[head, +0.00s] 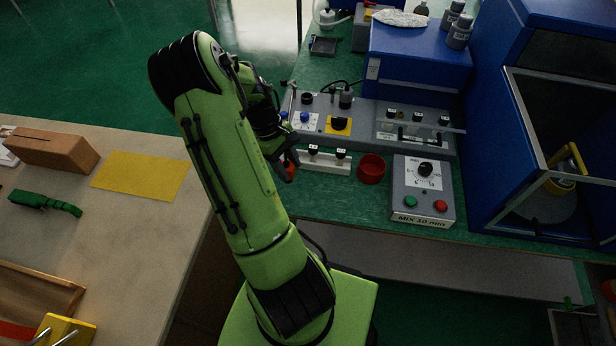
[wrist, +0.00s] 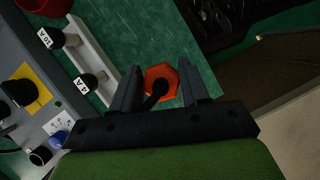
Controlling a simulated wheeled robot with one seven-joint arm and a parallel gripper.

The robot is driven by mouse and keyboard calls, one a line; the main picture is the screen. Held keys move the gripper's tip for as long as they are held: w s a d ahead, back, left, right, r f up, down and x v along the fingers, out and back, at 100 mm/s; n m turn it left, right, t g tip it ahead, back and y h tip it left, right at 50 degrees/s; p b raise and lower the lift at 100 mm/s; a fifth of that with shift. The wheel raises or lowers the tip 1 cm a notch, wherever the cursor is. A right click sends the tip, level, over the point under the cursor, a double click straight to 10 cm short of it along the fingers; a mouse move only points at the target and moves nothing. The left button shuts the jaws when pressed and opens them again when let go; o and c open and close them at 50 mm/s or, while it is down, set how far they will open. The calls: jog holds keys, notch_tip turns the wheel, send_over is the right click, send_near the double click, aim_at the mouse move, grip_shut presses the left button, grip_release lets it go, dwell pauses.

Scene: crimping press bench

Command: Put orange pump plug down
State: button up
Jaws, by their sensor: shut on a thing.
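The orange pump plug (wrist: 167,74) has a hexagonal orange head and a black stem, and it sits between the two fingers of my gripper (wrist: 160,76) in the wrist view. My gripper is shut on it. In the head view the plug (head: 291,166) shows as a small orange-red patch at the end of my arm, above the green bench, just left of the white rack. My gripper (head: 284,158) is partly hidden there by my own arm. I cannot tell whether the plug touches the bench.
A white rack (head: 325,162) holds two black labelled plugs. A red cup (head: 372,168) stands to its right, then a grey MIX control box (head: 424,191). The grey panel (head: 366,125) with knobs lies behind. Bare green bench (wrist: 140,38) lies beside the rack.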

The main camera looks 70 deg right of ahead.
notch_tip(320, 180, down, 5)
jog(key=shift+f+b, duration=0.2)
jog(key=shift+b, duration=0.2)
jog(key=o, duration=1.1)
jog(key=p+v, duration=0.2)
jog(key=v, duration=1)
jog(key=shift+w+r, duration=0.1)
jog(key=w+a+r+n+t+h, duration=0.1)
jog(key=w+a+r+t, duration=0.2)
jog(key=a+r, duration=0.5)
jog(key=w+a+r+t, duration=0.25)
jog(key=a+r, duration=0.35)
jog(key=a, duration=0.5)
jog(key=s+a+r+t, duration=0.1)
jog(key=s+a, duration=0.1)
jog(key=a, duration=0.2)
jog(key=s+a+r+n+t, duration=0.1)
jog(key=s+a+t, duration=0.1)
jog(key=a, duration=0.3)
jog(key=s+a+r+t, duration=0.1)
jog(key=s+a+r, duration=0.1)
jog(key=s+a, duration=0.2)
jog(key=shift+s+a+n+t, duration=0.1)
jog(key=shift+a+n+t, duration=0.15)
jog(key=shift+a+n, duration=0.15)
